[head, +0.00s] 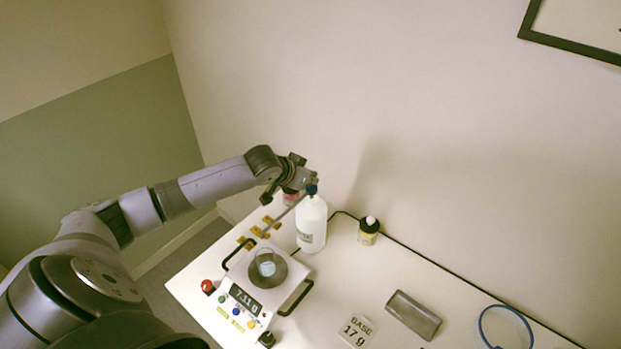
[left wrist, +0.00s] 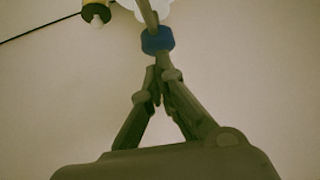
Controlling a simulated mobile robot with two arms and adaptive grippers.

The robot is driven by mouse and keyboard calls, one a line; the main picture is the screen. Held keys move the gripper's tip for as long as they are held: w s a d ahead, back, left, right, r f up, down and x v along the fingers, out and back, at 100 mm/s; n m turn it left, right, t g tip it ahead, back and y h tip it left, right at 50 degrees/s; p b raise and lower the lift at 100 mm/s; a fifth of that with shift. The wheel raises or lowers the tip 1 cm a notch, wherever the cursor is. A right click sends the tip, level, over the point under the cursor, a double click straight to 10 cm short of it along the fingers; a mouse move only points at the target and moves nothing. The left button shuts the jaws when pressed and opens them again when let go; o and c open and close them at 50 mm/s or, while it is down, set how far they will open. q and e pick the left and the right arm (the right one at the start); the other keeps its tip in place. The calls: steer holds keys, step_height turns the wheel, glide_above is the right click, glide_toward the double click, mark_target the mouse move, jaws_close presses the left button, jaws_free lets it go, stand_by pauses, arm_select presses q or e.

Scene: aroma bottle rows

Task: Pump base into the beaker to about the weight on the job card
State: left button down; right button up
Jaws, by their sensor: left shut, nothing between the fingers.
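The white base bottle (head: 311,225) stands upright on the table behind the scale, with a blue pump head (head: 312,190) and a spout reaching toward the beaker. The small clear beaker (head: 267,264) sits on the dark round pan of the scale (head: 245,300), whose display seems to read 7.11 g. The job card (head: 356,331) reads BASE 17 g. My left gripper (head: 308,182) is shut and empty, right by the pump head. In the left wrist view its fingertips (left wrist: 163,72) meet just below the blue pump collar (left wrist: 157,40); I cannot tell whether they touch. My right gripper is not in view.
Yellow blocks (head: 262,229) lie left of the bottle.

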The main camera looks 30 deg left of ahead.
arm_select(q)
steer(key=shift+s+f, duration=0.15)
steer(key=shift+f, duration=0.75)
step_height(320, 180, up, 4)
steer(key=p, duration=0.4)
steer(key=shift+r, duration=0.1)
steer(key=shift+r+p, duration=0.35)
step_height(320, 180, up, 6)
steer(key=b, duration=0.4)
glide_above(295, 204)
steer(key=shift+s+d+r, duration=0.1)
steer(key=shift+s+r, duration=0.25)
steer(key=shift+s, duration=0.1)
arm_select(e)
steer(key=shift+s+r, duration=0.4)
